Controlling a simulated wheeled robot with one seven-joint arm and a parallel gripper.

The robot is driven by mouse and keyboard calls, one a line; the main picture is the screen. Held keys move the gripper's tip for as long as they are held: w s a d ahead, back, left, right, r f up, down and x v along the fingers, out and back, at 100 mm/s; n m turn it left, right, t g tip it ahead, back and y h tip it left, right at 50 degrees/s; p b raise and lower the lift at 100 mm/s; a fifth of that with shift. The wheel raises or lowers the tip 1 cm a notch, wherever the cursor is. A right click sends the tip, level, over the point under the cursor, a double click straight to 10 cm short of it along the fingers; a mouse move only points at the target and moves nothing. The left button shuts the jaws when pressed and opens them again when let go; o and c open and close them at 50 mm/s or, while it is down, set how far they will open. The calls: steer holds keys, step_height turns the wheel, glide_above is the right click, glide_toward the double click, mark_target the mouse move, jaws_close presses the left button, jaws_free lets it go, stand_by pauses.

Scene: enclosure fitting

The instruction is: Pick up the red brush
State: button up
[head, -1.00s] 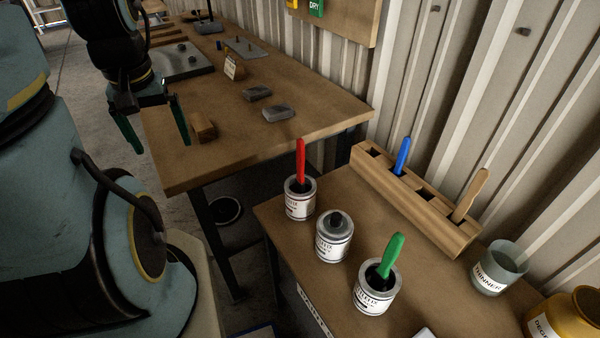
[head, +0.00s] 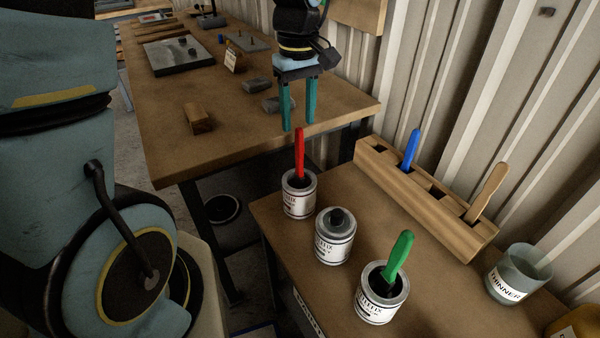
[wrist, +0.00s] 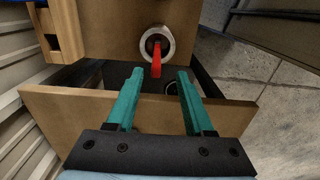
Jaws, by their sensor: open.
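The red brush (head: 299,155) stands upright in a white labelled can (head: 298,196) at the left end of the near bench. Only its red handle shows; its lower end is hidden inside the can. My gripper (head: 298,127) is open and empty, with its teal fingers pointing down. In the head view its fingertips appear just above the top of the red handle, at a depth I cannot judge exactly. In the wrist view the red brush (wrist: 157,62) lies ahead of the gap between the fingers (wrist: 158,72), apart from both.
A closed can (head: 334,238) and a can with a green brush (head: 398,258) stand close by. A wooden rack (head: 425,205) holds a blue brush (head: 411,150) and a wooden-handled one (head: 487,192). A thinner cup (head: 517,275) is at the right. The far bench (head: 240,130) lies behind.

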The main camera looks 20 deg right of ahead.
mark_target(299, 140)
steer(key=shift+w+d+f+p, duration=0.15)
steer(key=shift+f+p, duration=0.35)
steer(key=shift+f, duration=1.2)
steer(key=shift+w+d+f+p, duration=0.15)
steer(key=shift+f+p, duration=0.3)
steer(key=shift+f, duration=1.25)
steer(key=shift+a, duration=0.1)
jaws_close()
